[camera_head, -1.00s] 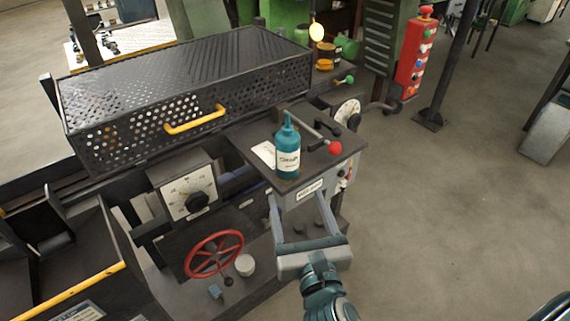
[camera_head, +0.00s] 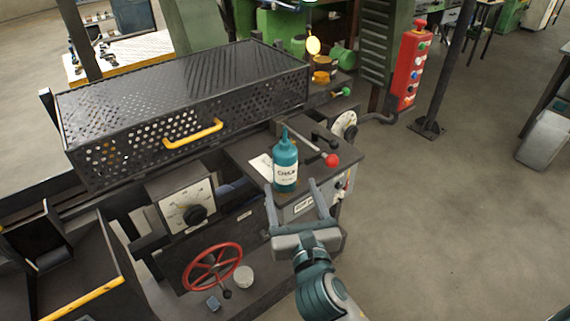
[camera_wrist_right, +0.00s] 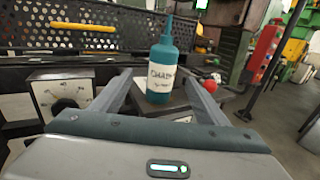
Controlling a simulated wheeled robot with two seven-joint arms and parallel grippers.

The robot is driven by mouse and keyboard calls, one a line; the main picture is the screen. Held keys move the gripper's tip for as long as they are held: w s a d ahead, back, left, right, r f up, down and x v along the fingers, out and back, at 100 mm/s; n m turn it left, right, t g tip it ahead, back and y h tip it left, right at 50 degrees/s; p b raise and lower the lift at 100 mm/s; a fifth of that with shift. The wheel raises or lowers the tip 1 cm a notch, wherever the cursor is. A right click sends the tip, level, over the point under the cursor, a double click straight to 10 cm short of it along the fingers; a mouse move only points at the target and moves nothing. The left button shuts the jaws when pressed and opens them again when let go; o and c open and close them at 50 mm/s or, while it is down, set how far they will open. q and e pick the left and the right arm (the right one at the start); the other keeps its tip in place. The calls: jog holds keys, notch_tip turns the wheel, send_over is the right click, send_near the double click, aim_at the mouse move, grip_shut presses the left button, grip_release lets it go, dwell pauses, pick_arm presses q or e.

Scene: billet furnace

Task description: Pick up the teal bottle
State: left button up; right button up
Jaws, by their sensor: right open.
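The teal bottle (camera_head: 285,163) stands upright on the small dark machine top (camera_head: 246,150), with a pale label and a narrow nozzle. My right gripper (camera_head: 291,194) is open, and its fingers point at the bottle from the front. In the right wrist view, the bottle (camera_wrist_right: 161,66) shows between the two fingers (camera_wrist_right: 157,92), toward their far ends. I cannot tell whether the tips reach past its sides. Nothing is held. My left gripper is not in view.
A perforated cover with a yellow handle (camera_head: 193,134) stands behind left. A red handwheel (camera_head: 212,267) is below. Open floor lies to the right.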

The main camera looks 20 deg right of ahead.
aim_at(287, 168)
jog(key=w, duration=0.3)
jog(key=w+p, duration=0.1)
jog(key=w, duration=0.1)
jog(key=shift+w+d, duration=0.25)
jog(key=shift+d, duration=0.1)
jog(key=shift+w+d+r+p, duration=0.1)
jog(key=shift+w+r+p, duration=0.1)
jog(key=shift+w+p, duration=0.15)
jog(key=w+p, duration=0.1)
jog(key=w, duration=0.1)
jog(key=w+d, duration=0.1)
jog(key=shift+w+r+p, duration=0.15)
jog(key=shift+w+p, duration=0.2)
jog(key=shift+w, duration=0.35)
jog(key=shift+c, duration=0.6)
jog(key=c, duration=1.2)
